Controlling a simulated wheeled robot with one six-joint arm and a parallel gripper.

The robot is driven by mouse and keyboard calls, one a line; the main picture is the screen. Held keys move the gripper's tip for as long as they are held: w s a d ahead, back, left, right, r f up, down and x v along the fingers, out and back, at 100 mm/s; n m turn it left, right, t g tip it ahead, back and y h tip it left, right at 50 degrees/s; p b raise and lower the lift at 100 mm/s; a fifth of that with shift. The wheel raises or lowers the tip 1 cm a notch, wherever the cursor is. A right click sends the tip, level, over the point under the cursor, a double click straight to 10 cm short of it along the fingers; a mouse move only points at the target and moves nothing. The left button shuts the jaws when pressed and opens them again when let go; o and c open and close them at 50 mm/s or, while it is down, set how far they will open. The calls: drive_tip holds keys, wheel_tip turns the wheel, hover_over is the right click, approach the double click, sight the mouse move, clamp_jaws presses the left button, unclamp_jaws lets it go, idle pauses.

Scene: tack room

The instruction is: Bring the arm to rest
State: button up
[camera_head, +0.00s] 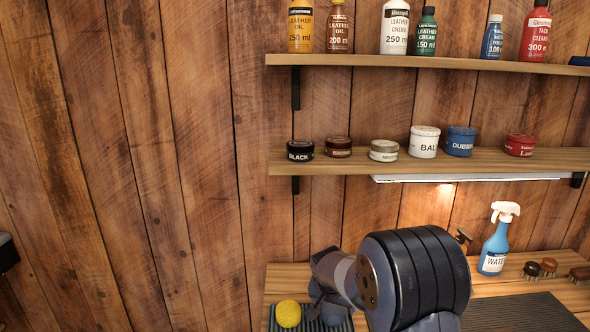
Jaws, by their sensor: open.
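My arm (415,278) rises from the bottom edge of the head view, in front of the wooden bench (285,270). A large dark joint and a paler grey link show. The arm bends to the left and away, toward a dark part above a ribbed mat. I cannot make out my gripper's fingers; they are hidden or out of the picture. Nothing held shows.
A yellow round sponge (288,314) sits on the ribbed mat, close left of my arm. A blue spray bottle (495,243) and several brushes (549,266) stand to the right. Two shelves hold tins (384,150) and bottles (395,27). The left wall is bare.

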drive_tip(key=shift+r, duration=0.3)
drive_tip(key=shift+f, duration=0.1)
